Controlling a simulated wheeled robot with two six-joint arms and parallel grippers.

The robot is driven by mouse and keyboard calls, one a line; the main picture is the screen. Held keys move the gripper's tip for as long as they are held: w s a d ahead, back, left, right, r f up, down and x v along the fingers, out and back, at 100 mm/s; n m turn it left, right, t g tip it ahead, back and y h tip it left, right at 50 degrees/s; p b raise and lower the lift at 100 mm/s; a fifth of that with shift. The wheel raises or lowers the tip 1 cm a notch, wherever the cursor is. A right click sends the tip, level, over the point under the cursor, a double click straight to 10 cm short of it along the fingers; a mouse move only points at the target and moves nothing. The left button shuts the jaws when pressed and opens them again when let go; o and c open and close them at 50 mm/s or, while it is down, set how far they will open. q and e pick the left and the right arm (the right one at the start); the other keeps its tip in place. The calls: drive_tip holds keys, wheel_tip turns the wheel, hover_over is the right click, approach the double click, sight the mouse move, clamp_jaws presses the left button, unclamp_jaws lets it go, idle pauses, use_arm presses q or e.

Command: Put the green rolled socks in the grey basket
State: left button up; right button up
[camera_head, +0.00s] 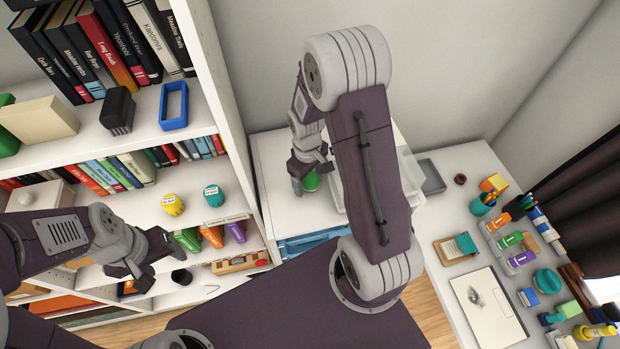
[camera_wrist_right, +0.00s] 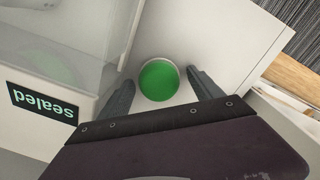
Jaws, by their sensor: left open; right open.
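A round green thing (camera_head: 310,181) sits on the white cabinet top under my right gripper (camera_head: 303,174). In the right wrist view the green thing (camera_wrist_right: 158,80) shows from above as a green disc with a pale rim; I cannot tell for sure that it is the rolled socks. My right gripper (camera_wrist_right: 160,84) is open, with one finger on each side of it and gaps visible. My left gripper (camera_head: 143,275) is open and empty in front of the lower shelves.
A clear box (camera_wrist_right: 70,60) with a "sealed" label (camera_wrist_right: 42,103) stands beside the green thing. A bookcase (camera_head: 225,100) fills the left, holding books, a yellow ball (camera_head: 173,204) and a teal ball (camera_head: 214,195). The right desk (camera_head: 440,215) is cluttered.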

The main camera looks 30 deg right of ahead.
sight(309, 176)
drive_tip(key=c, duration=1.4)
wheel_tip(309, 176, up, 10)
drive_tip(key=shift+s+f+b, duration=0.1)
drive_tip(key=shift+b, duration=0.65)
